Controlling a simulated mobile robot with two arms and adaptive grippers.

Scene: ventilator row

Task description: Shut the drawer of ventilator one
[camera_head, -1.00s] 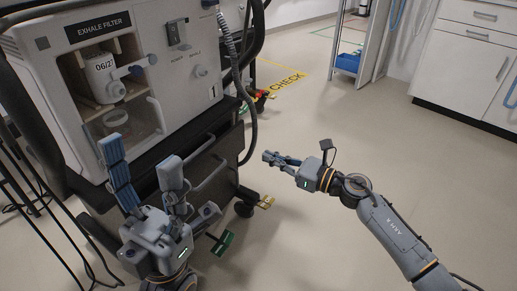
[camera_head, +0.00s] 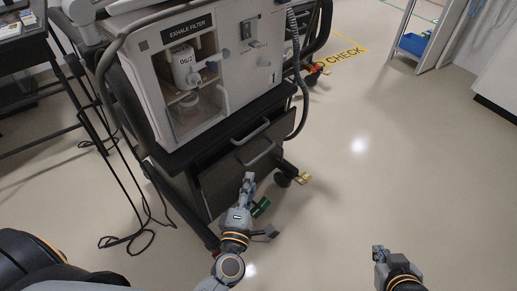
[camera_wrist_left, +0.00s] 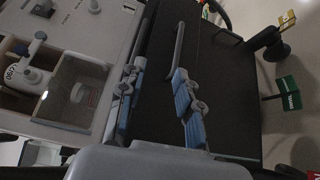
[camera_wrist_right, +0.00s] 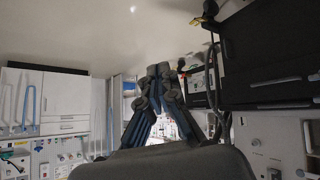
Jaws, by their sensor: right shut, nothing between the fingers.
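Ventilator one (camera_head: 258,85) is a pale unit marked "1" and "EXHALE FILTER", standing on a dark wheeled cart. Below it are two drawer fronts with grey bar handles, an upper handle (camera_head: 250,131) and a lower handle (camera_head: 257,153). The lower dark drawer front (camera_head: 222,184) seems to stand out from the cart; how far I cannot tell. My left gripper (camera_head: 248,183) is in front of that panel, below the lower handle. In the left wrist view its blue-padded fingers (camera_wrist_left: 157,105) are apart and empty, facing the dark front. My right gripper (camera_head: 379,254) is shut and empty, over the floor at lower right.
A green tag (camera_head: 261,207) and a caster with a yellow pedal (camera_head: 304,177) are low by the cart. Cables hang at the cart's left, beside a dark table (camera_head: 40,95). The floor (camera_head: 400,175) to the right is clear, up to a cabinet with a blue bin (camera_head: 413,44).

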